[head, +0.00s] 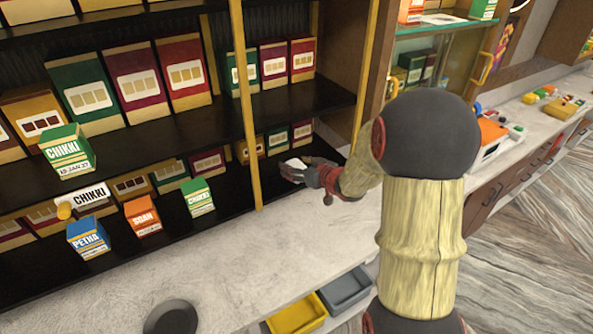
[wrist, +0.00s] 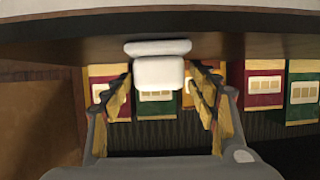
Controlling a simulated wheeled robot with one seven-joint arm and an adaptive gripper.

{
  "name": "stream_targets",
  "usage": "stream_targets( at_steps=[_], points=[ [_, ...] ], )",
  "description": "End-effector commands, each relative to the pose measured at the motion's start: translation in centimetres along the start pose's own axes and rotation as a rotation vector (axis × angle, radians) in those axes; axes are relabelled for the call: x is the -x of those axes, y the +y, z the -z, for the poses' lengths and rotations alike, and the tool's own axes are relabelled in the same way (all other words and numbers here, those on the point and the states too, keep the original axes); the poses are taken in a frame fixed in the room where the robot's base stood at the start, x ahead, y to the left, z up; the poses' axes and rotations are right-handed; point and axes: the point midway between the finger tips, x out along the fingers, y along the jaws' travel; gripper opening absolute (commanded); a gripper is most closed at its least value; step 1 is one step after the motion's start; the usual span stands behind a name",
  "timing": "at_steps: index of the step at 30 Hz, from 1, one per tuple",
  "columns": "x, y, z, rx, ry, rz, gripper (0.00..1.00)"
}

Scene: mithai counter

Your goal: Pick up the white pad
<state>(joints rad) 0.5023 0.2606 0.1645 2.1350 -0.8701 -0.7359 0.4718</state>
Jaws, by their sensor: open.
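The white pad (wrist: 159,72) is a small white block in the middle of the wrist view, with a flat, wider white piece directly above it in the picture. In the head view the white pad (head: 294,163) is a small light patch on the lower dark shelf, partly hidden by my gripper (head: 302,174). In the wrist view my gripper (wrist: 161,88) is open. Its two fingers stand left and right of the white block, with gaps visible on both sides. I cannot tell how far the fingertips are from it in depth.
Boxed sweets, such as the green box (head: 240,73), line the shelves behind. An upright yellow post (head: 246,105) stands left of my gripper. Smaller boxes, including a blue box (head: 88,238), sit further left. The pale counter (head: 225,262) in front is mostly clear.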

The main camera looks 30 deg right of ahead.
Motion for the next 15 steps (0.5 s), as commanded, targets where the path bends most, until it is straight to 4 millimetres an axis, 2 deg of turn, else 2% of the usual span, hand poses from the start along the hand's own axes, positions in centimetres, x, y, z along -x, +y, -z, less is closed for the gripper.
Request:
stream_targets(
  at_steps=[15],
  points=[
    [0.03, -0.01, -0.05, 0.0, -0.001, 0.0, 0.31]
  ],
)
